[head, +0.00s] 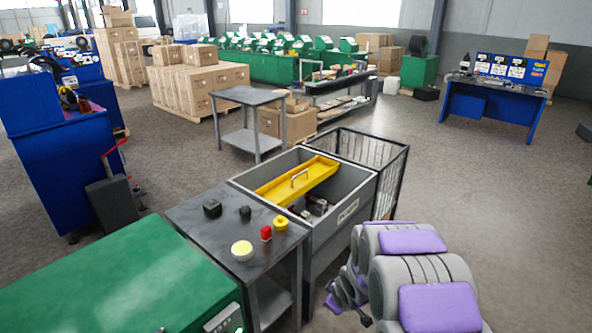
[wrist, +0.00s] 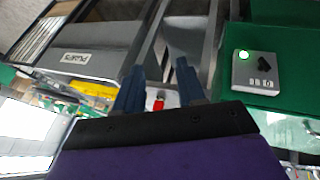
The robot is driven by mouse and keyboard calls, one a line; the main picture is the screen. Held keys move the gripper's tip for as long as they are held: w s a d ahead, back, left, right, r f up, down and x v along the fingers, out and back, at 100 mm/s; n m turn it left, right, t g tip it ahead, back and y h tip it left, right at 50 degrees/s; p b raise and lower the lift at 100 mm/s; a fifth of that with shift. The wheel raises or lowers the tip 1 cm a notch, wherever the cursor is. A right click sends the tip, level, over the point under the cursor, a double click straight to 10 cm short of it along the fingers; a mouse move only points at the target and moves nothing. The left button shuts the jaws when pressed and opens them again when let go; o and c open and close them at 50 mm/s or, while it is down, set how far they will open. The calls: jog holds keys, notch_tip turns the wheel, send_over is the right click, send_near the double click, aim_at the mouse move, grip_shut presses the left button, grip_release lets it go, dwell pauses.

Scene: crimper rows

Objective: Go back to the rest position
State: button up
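My gripper (wrist: 158,82) shows in the wrist view with its two blue fingers apart. No object shows between the fingertips; a red item (wrist: 158,104) is seen through the gap, beyond them. In the head view my grey and purple arm is folded at the lower right, to the right of the grey bin (head: 350,212). The fingers cannot be made out clearly there.
The grey bin holds a yellow tray (head: 290,183) and stands against a wire cage (head: 390,170). A dark table (head: 195,219) carries small parts. A green machine (head: 120,275) is at the lower left. Open floor lies to the right.

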jog(key=s+d+r+m+g+h, duration=0.1)
jog(key=s+d+r+m+g, duration=0.15)
jog(key=s+r, duration=0.55)
jog(key=s+d+r+m+g+h, duration=0.1)
jog(key=s+d+r+m+g, duration=0.15)
jog(key=s+r, duration=0.5)
jog(key=s+a+r+m+g, duration=0.1)
jog(key=s+r+m, duration=0.1)
jog(key=s, duration=1.1)
jog(key=s+a+r+m+g+y, duration=0.1)
jog(key=s+r, duration=0.4)
jog(key=s, duration=0.8)
jog(key=shift+s+a+m+g, duration=0.35)
jog(key=shift+m+g, duration=0.25)
jog(key=shift+m, duration=0.5)
